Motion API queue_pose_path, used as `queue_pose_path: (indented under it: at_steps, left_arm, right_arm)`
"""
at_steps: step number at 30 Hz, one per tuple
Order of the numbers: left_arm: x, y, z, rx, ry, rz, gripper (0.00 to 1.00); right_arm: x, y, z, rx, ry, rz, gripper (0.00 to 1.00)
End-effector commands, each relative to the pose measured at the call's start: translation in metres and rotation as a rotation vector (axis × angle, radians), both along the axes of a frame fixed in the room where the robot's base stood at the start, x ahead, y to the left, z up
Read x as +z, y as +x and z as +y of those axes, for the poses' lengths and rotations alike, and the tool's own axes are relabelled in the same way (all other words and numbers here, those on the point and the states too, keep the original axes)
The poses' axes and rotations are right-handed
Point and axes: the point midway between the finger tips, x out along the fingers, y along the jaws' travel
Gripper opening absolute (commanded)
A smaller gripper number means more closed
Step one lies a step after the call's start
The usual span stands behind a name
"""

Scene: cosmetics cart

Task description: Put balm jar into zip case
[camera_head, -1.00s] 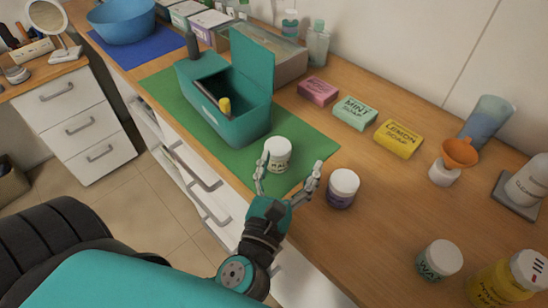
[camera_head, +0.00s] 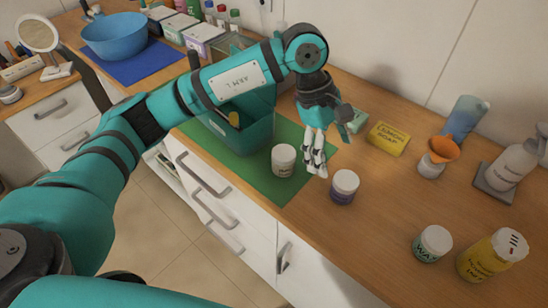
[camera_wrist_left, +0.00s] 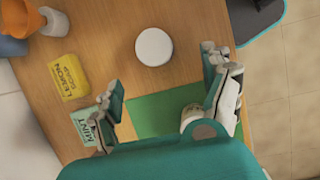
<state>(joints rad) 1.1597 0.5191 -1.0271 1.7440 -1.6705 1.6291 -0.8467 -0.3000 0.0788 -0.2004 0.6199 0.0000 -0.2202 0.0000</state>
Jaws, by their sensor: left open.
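The white balm jar (camera_head: 284,161) stands upright on the green mat, in front of the teal zip case (camera_head: 255,137). The case is open and partly hidden behind my left arm. A yellow-tipped item (camera_head: 233,118) shows inside it. My left gripper (camera_head: 315,168) points down, open and empty, just right of the balm jar and apart from it. In the left wrist view the open fingers (camera_wrist_left: 167,88) sit over the mat. The balm jar (camera_wrist_left: 191,116) is partly hidden there by the gripper. My right gripper is out of view.
A dark jar with a white lid (camera_head: 344,186) stands close to the right of the gripper. A lemon soap (camera_head: 388,138), an orange funnel (camera_head: 443,149), a wax jar (camera_head: 433,243) and a yellow bottle (camera_head: 491,255) are further right. The wood counter between them is clear.

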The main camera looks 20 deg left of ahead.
Motion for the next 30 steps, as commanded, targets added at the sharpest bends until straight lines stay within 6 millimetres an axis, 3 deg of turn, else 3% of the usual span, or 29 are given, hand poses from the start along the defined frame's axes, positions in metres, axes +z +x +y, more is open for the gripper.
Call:
queue_pose_path:
  at_steps: [1,4,6,10,14,24,30]
  left_arm:
    - [0.02,0.013,0.026,0.052,0.101,-0.009,0.82]
    - [0.045,0.024,0.067,0.147,0.258,-0.008,0.82]
    - [0.058,0.028,0.085,0.193,0.326,-0.006,0.82]
    - [0.063,0.029,0.099,0.23,0.377,0.0,0.82]
    - [0.043,0.028,0.1,0.23,0.381,0.005,0.82]
    - [-0.029,0.027,0.099,0.228,0.377,0.002,0.82]
    - [-0.052,0.028,0.099,0.227,0.377,0.0,0.82]
  right_arm:
    - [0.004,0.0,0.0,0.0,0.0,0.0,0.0]
    - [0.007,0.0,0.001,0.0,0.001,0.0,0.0]
    - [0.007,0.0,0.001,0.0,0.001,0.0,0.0]
    - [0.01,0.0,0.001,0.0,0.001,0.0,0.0]
    - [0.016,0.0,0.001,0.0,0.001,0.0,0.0]
    - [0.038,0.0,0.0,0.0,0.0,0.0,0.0]
    - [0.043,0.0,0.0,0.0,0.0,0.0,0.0]
